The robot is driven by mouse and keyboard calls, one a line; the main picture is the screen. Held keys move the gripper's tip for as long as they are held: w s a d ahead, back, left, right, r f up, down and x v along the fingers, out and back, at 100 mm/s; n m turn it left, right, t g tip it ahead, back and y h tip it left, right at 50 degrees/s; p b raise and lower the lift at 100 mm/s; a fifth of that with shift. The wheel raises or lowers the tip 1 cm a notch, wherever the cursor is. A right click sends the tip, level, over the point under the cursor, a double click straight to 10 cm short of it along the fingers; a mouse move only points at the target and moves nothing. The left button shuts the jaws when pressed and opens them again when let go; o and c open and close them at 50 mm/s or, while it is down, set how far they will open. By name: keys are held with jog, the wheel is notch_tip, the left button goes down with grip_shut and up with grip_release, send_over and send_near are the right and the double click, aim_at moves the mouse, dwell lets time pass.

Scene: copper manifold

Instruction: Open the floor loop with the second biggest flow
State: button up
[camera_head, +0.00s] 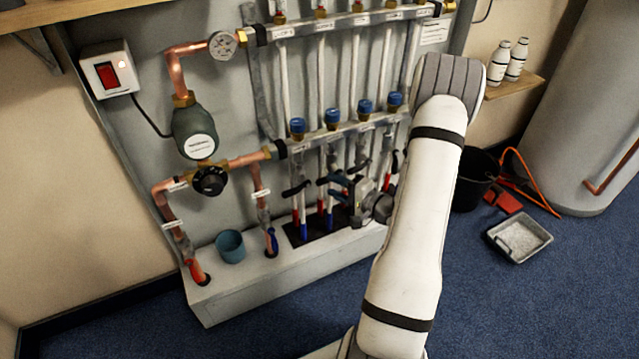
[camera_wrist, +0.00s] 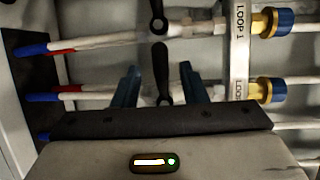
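The lower manifold bar (camera_head: 345,132) carries several blue-capped loop valves (camera_head: 297,125). Black lever handles (camera_head: 297,189) sit on the pipes below it. In the wrist view the pipes run sideways; one label reads "LOOP 1" (camera_wrist: 239,20), the label below it is partly cut off (camera_wrist: 238,88). A black lever (camera_wrist: 161,65) on the lower pipe stands across that pipe. My gripper (camera_wrist: 160,90) is open, with one blue finger on each side of this lever; contact cannot be told. My gripper also shows in the head view (camera_head: 343,184). The upper bar's flow gauges are too small to read.
A white plinth (camera_head: 290,270) with a teal cup (camera_head: 230,246) stands below the pipes. A pump (camera_head: 195,133) and a red switch box (camera_head: 108,70) are at left. A black bucket (camera_head: 474,180) and grey tray (camera_head: 519,237) are at right.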

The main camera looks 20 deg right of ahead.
aim_at(327, 182)
jog(key=b+x, duration=0.1)
jog(key=x, duration=0.4)
jog(key=shift+w+a+f+b, duration=0.1)
jog(key=shift+w+a+b, duration=0.05)
jog(key=shift+b, duration=0.2)
jog(key=shift+w+a, duration=0.2)
jog(key=shift+w, duration=0.3)
grip_shut()
jog(key=shift+d, duration=0.1)
